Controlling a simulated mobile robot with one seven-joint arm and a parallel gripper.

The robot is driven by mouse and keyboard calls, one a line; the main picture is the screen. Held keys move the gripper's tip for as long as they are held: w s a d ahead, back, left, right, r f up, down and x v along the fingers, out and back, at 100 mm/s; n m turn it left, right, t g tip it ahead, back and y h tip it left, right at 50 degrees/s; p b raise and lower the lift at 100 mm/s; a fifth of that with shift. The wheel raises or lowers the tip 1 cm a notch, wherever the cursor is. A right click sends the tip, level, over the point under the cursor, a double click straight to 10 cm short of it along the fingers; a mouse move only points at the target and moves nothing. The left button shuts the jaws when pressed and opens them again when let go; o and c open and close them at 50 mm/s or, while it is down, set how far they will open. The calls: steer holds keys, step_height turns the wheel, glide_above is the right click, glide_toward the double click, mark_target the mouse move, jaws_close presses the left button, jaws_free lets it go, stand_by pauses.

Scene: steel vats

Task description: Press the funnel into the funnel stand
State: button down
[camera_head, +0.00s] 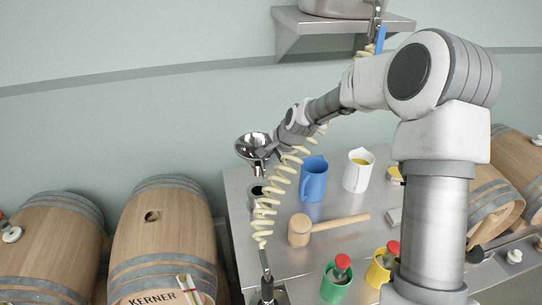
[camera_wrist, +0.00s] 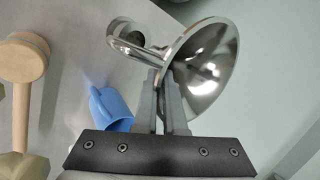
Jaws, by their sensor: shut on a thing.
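The steel funnel (camera_head: 253,146) is held upright, wide mouth up and spout down. My gripper (camera_head: 268,151) is shut on the funnel's side. In the wrist view, my gripper's fingers (camera_wrist: 168,98) pinch the funnel (camera_wrist: 207,65) near its rim. The funnel stand (camera_head: 256,199) is a short steel cylinder with a dark open top, on the steel table under the funnel. The spout tip appears just above the stand's opening; exact alignment is hard to tell. The stand also shows in the wrist view (camera_wrist: 118,42), partly behind the spout.
A blue jug (camera_head: 313,180), a white jug (camera_head: 358,170) and a wooden mallet (camera_head: 310,231) stand or lie right of the stand. A coiled cream hose (camera_head: 275,190) hangs in front. Green (camera_head: 336,283) and yellow (camera_head: 379,270) containers are nearer. Barrels (camera_head: 165,240) flank the table (camera_head: 240,228).

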steer(key=shift+a+r, duration=0.1)
steer(key=shift+r, duration=0.05)
steer(key=shift+f+b, duration=2.25)
steer(key=shift+f, duration=0.6)
steer(key=shift+f+b, duration=1.65)
steer(key=shift+f, duration=0.3)
steer(key=shift+f+b, duration=1.55)
steer(key=shift+f, duration=0.15)
steer(key=c, duration=0.9)
jaws_free()
steer(key=shift+s, duration=0.1)
steer(key=v, duration=1.7)
steer(key=shift+r, duration=0.35)
